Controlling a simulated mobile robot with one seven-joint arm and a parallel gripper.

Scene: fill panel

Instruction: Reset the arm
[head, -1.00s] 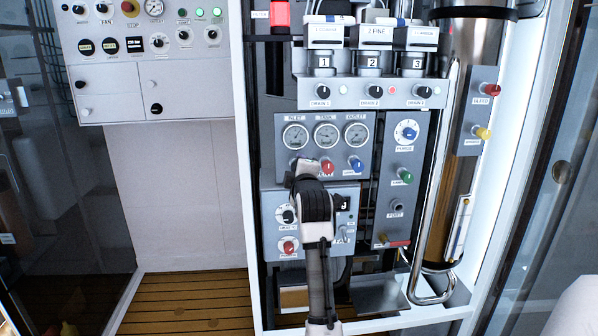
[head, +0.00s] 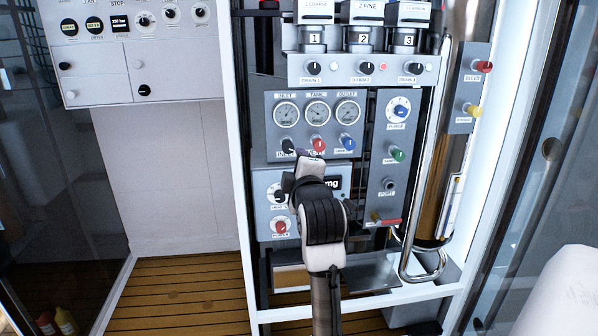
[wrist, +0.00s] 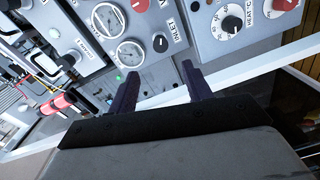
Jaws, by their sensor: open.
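My gripper (wrist: 158,82) is open in the wrist view, with two dark fingers apart and nothing between them. The fingers point towards the panel and its white frame edge. In the head view my arm rises in front of the lower panel and partly hides it; the fingers cannot be made out clearly there. The gauge panel (head: 271,139) has three round gauges and black, red and blue knobs. It also shows tilted in the wrist view (wrist: 148,29). Below it, a lower panel (head: 265,199) has a white dial and a red knob.
Three filter housings (head: 364,38) stand above the gauges. A narrow panel (head: 384,170) with a green knob is at right, beside a curved metal pipe (head: 409,240). A white frame post (head: 236,170) borders the left. The slatted floor (head: 180,290) is clear at lower left.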

